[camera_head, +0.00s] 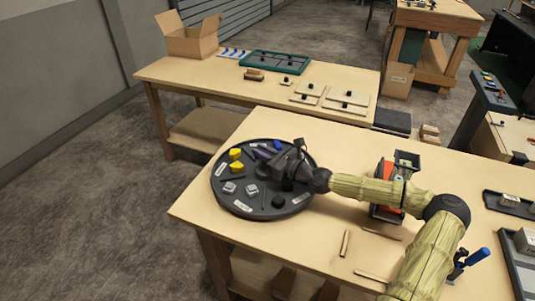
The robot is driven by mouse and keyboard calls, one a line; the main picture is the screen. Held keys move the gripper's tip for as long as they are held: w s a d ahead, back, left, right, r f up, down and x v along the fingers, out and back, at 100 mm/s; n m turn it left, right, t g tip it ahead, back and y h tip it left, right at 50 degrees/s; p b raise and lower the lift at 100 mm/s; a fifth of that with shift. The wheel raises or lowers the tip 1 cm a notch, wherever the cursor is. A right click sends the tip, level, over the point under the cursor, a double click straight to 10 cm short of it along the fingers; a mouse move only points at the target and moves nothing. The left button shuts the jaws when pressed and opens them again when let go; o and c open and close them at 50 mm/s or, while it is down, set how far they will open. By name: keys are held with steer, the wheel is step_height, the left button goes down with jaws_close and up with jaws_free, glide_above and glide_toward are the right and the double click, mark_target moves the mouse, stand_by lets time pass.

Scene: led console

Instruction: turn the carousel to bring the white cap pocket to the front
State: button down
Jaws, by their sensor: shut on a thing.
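The carousel (257,216) is a round dark disc on the near table. White labels sit along its rim. Two yellow parts (236,166) lie at its left. Small white-grey caps (229,187) (251,190) lie in the pockets at the front left. Blue-purple parts (265,151) lie toward the back, and a dark round piece (278,202) lies at the front right. My gripper (284,166) reaches over the carousel from the right, low at its right-hand side. It is shut on a part of the carousel; my gripper hides the exact contact.
An orange and black device (384,212) stands right of the carousel, under my arm. Thin wooden strips (345,243) lie on the front table. A blue-handled tool (475,257) and grey trays stand at the right. The table left of the strips is clear.

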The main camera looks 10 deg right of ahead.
steer(key=shift+f, duration=0.25)
steer(key=c, duration=1.4)
jaws_free()
steer(key=shift+c, duration=0.2)
steer(key=shift+r, duration=0.25)
step_height(320, 180, up, 10)
steer(key=shift+f, duration=0.2)
